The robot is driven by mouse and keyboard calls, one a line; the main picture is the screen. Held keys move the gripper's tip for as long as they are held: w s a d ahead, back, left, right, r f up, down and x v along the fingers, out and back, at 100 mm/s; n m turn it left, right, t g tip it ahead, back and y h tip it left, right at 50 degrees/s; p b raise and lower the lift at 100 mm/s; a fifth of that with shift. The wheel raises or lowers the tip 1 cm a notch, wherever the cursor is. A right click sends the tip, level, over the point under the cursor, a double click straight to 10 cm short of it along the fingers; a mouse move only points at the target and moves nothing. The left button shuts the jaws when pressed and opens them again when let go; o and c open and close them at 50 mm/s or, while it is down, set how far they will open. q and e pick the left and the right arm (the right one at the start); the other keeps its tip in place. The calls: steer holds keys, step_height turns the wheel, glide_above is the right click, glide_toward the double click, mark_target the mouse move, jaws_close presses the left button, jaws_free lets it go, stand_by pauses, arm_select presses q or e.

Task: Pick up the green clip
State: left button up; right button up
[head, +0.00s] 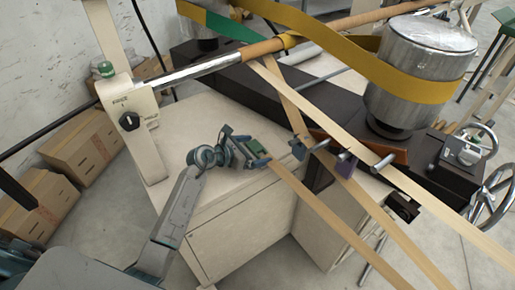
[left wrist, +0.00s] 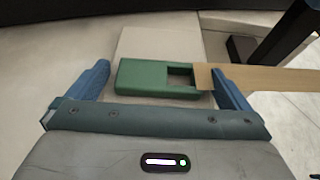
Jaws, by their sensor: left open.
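The green clip (left wrist: 143,77) is a flat rectangular piece with a square opening near its right end. It lies between the two blue fingers of my left gripper (left wrist: 160,85) in the left wrist view. A tan strip starts at the clip's right end and runs off to the right. In the head view the clip (head: 256,146) shows small between the fingers of my left gripper (head: 248,150), above the cream cabinet top. The left gripper is open, with gaps between the fingers and the clip. My right gripper is not in view.
Tan strips (head: 340,228) run diagonally to the lower right. A metal drum (head: 420,70) with a yellow band stands at upper right. A post with a black knob (head: 129,121) rises left of the cabinet top (head: 215,185). Cardboard boxes (head: 82,148) sit on the floor at left.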

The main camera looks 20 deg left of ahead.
mark_target(253, 151)
arm_select(q)
steer(key=c, duration=0.9)
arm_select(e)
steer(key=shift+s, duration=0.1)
arm_select(q)
steer(key=shift+r, duration=0.15)
